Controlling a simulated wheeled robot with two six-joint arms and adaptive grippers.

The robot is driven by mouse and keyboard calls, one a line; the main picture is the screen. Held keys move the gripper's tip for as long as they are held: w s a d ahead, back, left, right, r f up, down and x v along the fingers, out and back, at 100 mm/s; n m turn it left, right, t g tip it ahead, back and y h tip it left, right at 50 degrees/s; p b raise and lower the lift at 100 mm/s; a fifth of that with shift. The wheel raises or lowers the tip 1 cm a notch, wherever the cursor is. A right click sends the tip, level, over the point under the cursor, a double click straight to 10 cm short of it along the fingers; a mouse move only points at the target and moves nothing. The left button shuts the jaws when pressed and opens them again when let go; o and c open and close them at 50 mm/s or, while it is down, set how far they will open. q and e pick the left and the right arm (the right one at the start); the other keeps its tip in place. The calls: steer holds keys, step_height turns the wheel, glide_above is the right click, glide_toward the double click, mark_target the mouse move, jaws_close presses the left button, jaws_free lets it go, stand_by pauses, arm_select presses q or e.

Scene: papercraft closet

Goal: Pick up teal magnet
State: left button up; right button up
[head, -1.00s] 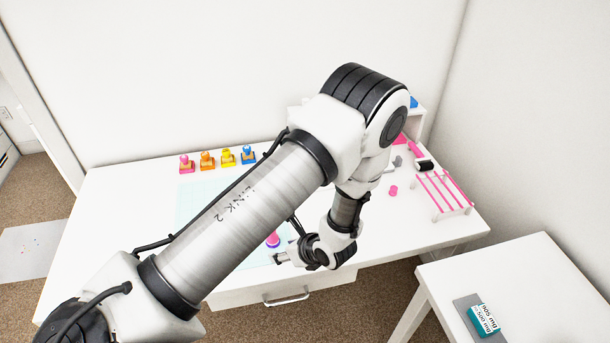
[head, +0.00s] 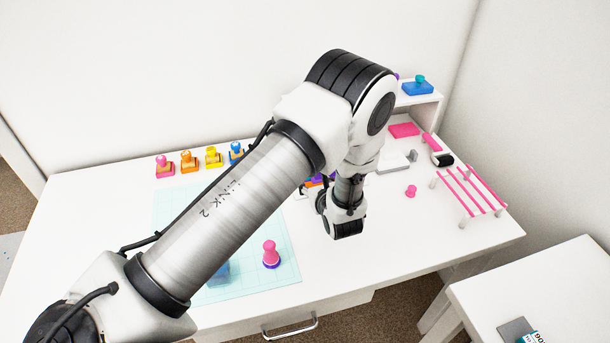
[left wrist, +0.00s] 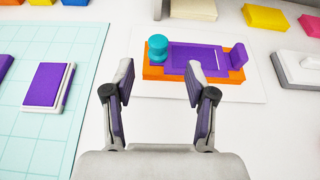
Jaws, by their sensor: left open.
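In the left wrist view a teal, knob-shaped magnet (left wrist: 157,48) stands upright at the left end of an orange and purple piece (left wrist: 200,62) on a white sheet. My left gripper (left wrist: 158,78) is open and empty in front of that piece, its two fingers apart on either side of the magnet's line and short of it. In the head view my left arm hides most of the orange and purple piece (head: 315,181), and the magnet on it cannot be seen. My right gripper is not in view.
A purple ink pad (left wrist: 48,85) lies on the light teal mat (head: 285,270). A small pink piece (head: 411,191) and a pink-barred rack (head: 470,192) are on the right. A teal-topped blue item (head: 418,86) sits on the shelf.

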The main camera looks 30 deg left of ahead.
arm_select(q)
steer(key=x, duration=0.2)
steer(key=p+x, duration=0.1)
steer(key=x, duration=0.2)
steer(key=shift+a+r, duration=0.2)
steer(key=shift+a, duration=0.05)
steer(key=shift+w+a+f, duration=0.3)
steer(key=shift+s+d+r, duration=0.1)
steer(key=c, duration=1)
steer(key=shift+r, duration=0.1)
